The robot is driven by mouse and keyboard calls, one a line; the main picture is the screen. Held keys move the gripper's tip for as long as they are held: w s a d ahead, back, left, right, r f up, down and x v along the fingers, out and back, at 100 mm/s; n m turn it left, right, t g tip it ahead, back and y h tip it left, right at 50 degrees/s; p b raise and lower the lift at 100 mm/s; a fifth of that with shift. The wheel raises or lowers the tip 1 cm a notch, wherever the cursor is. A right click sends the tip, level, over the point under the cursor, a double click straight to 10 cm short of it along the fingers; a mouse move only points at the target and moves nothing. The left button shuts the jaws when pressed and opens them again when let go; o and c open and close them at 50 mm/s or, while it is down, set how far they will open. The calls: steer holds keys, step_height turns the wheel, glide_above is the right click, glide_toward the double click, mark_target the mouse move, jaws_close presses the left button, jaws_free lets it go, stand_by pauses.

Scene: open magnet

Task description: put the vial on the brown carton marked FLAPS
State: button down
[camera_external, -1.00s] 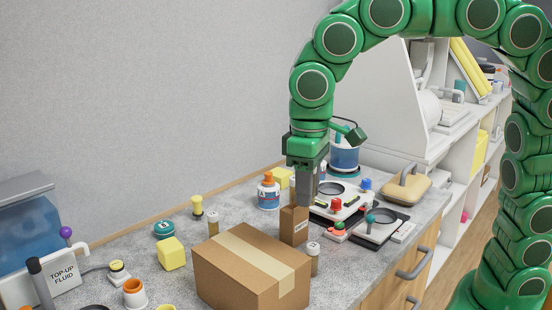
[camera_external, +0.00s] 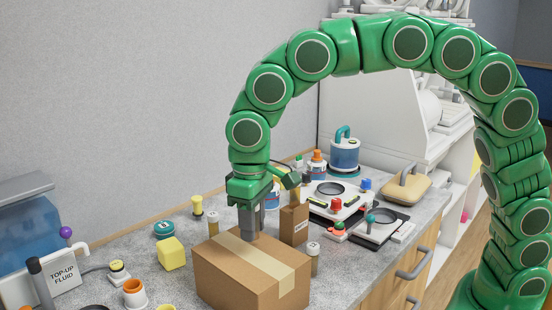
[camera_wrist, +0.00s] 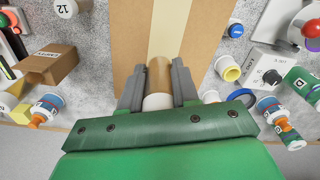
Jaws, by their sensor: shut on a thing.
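The small brown carton marked FLAPS (camera_external: 294,225) stands upright just behind the large taped box. It also shows at the left of the wrist view (camera_wrist: 48,63), its label upside down. My gripper (camera_wrist: 158,88) is shut on a vial (camera_wrist: 159,76) with a brown body and white end, held between the two grey fingers. In the external view my gripper (camera_external: 248,236) is over the back part of the large box, left of the FLAPS carton. The held vial is hidden there, and I cannot tell whether it touches the box.
The large taped box (camera_external: 250,282) is under my gripper. Other white-capped vials stand beside it, at the right (camera_external: 313,260) and behind (camera_external: 213,223). A yellow cube (camera_external: 171,254) is to its left. An orange-capped bottle (camera_external: 317,164) and devices (camera_external: 335,196) stand behind the carton.

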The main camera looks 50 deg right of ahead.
steer(key=shift+w+a+f, duration=0.1)
steer(key=shift+w+f, duration=0.05)
steer(key=shift+f, duration=0.1)
steer(key=shift+w+a+f, duration=0.1)
steer(key=shift+f, duration=1.55)
steer(key=shift+f, duration=0.1)
steer(key=c, duration=0.8)
jaws_free()
steer(key=shift+c, duration=0.2)
step_height(320, 180, up, 12)
steer(key=shift+r, duration=0.1)
